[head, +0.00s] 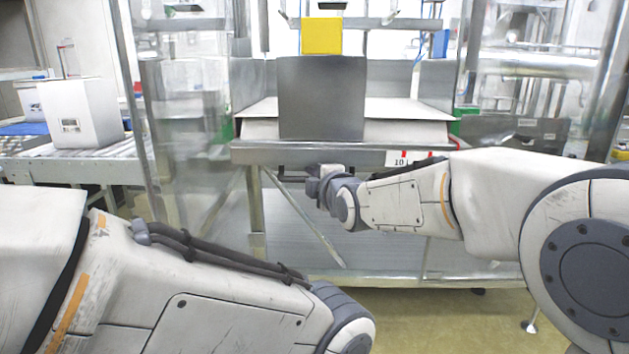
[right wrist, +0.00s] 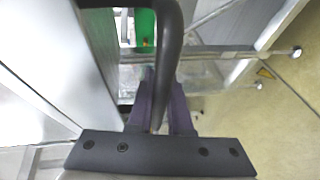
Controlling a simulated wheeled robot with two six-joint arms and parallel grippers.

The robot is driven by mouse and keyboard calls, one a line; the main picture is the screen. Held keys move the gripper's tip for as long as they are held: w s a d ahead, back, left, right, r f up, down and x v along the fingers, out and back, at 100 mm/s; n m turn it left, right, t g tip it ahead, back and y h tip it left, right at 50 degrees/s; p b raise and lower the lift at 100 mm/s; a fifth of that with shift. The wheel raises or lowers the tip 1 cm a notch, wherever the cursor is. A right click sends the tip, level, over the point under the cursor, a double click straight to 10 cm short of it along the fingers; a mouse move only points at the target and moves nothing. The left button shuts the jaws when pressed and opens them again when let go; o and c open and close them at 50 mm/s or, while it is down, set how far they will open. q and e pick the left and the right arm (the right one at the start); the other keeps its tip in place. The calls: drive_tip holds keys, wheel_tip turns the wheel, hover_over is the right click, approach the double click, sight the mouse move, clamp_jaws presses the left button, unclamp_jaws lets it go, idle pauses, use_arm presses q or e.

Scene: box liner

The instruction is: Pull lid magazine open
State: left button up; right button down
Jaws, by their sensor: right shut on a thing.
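The lid magazine (head: 250,153) is a metal drawer or tray straight ahead in the head view, with a stack of white sheets (head: 405,130) on it. A grey upright plate (head: 322,98) stands in front of the stack. A dark bar handle (right wrist: 170,40) shows close up in the right wrist view. My right gripper (right wrist: 160,85) is shut on this handle, one finger on each side of the bar. In the head view my right gripper (head: 314,181) sits just below the magazine's front edge. My left gripper is out of view; only its arm shows at lower left.
A roller conveyor (head: 85,160) with a white box (head: 82,112) stands at the left. A yellow block (head: 321,36) shows above the grey plate. Metal frame posts and clear panels flank the magazine. The floor (head: 440,320) in front looks clear.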

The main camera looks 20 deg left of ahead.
drive_tip(key=shift+s+a+f, duration=0.1)
drive_tip(key=shift+s+a, duration=0.15)
drive_tip(key=shift+s, duration=0.05)
drive_tip(key=c, duration=1.1)
unclamp_jaws()
drive_tip(key=shift+w+d, duration=0.1)
drive_tip(key=p+v, duration=0.2)
drive_tip(key=v, duration=0.8)
drive_tip(key=shift+d, duration=0.15)
